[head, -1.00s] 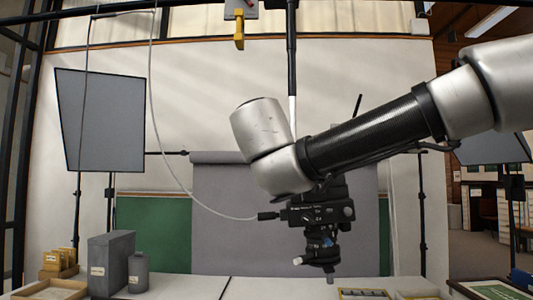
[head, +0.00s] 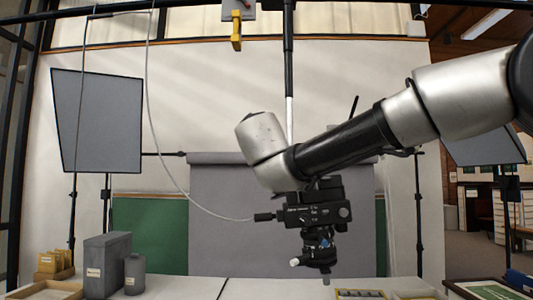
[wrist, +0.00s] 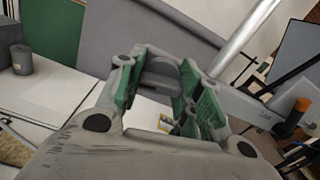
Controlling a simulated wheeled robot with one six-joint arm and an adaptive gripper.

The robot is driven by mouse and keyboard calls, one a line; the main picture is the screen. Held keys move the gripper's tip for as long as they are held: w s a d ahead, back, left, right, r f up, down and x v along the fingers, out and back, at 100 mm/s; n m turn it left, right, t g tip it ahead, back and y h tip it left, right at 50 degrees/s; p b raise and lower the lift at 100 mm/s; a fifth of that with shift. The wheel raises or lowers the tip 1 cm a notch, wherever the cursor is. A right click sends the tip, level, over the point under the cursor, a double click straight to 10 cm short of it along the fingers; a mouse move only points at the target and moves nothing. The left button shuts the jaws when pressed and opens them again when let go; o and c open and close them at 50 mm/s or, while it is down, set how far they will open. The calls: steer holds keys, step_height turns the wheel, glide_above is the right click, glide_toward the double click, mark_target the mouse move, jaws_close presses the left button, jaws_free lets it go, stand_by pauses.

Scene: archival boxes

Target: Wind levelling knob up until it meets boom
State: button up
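My gripper (wrist: 158,85) shows in the wrist view with its two green-padded fingers well apart. A grey rounded part (wrist: 161,72) shows in the gap between them. It may be the levelling knob, but I cannot tell this or whether a finger touches it. A grey bar (wrist: 262,116) with small lettering, possibly the boom, runs right from behind the right finger. In the head view my arm's end hides the fingers. Below it hangs a black camera assembly (head: 313,215) with a small silver knob (head: 294,262) low on its left side.
A pale column (head: 290,118) stands behind my arm. A white cable (head: 165,160) loops down to the camera assembly. A lamp panel (head: 97,120) stands behind.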

steer(key=shift+c, duration=1.2)
steer(key=m, duration=0.3)
steer(key=shift+m, duration=2.3)
steer(key=o, duration=1)
steer(key=shift+o, duration=0.2)
